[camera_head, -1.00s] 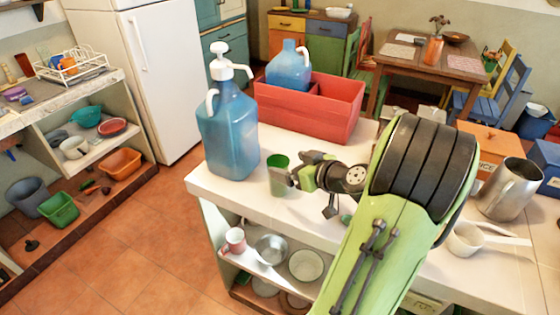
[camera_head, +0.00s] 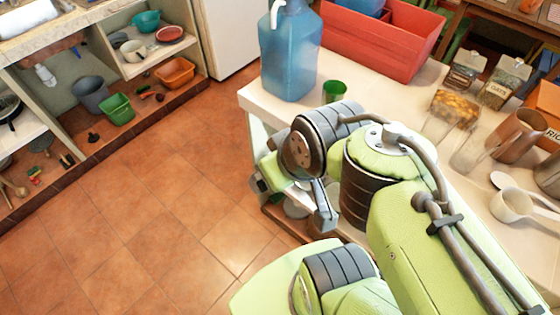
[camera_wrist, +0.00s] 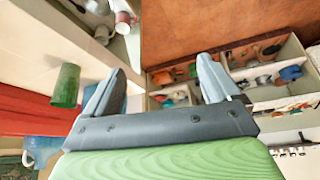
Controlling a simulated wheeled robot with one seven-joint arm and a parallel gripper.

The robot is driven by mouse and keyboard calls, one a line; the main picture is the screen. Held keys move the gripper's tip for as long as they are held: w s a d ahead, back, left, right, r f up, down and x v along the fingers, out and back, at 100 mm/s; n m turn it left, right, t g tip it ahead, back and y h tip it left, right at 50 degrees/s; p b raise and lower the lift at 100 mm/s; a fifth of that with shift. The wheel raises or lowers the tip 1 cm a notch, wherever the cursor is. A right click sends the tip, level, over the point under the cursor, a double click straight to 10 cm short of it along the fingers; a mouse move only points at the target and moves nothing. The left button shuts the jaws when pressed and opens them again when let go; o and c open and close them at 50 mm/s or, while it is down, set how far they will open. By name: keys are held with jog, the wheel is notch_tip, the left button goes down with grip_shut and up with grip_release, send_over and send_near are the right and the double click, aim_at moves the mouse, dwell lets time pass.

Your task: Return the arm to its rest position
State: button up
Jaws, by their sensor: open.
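My gripper (camera_wrist: 160,85) shows in the wrist view with its two fingers spread apart and nothing between them. In the head view my arm is folded back near my body, in front of the counter's left edge, and the fingers are hardly visible there. A green cup (camera_head: 334,92) stands on the white counter (camera_head: 395,95), apart from my gripper. The cup also shows in the wrist view (camera_wrist: 66,86), to the left of the fingers.
A blue pump bottle (camera_head: 290,55) and a red box (camera_head: 385,38) stand on the counter behind the cup. Jars, a metal pitcher (camera_head: 520,135) and a white ladle (camera_head: 512,206) are at the right. The tiled floor (camera_head: 150,215) at the left is clear.

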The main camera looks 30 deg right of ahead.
jog(key=s, duration=0.2)
jog(key=s+r+m, duration=0.1)
jog(key=shift+s+a, duration=0.2)
jog(key=shift+a, duration=0.05)
notch_tip(320, 180, up, 6)
jog(key=p, duration=0.5)
jog(key=shift+f+p, duration=0.2)
jog(key=shift+p, duration=0.1)
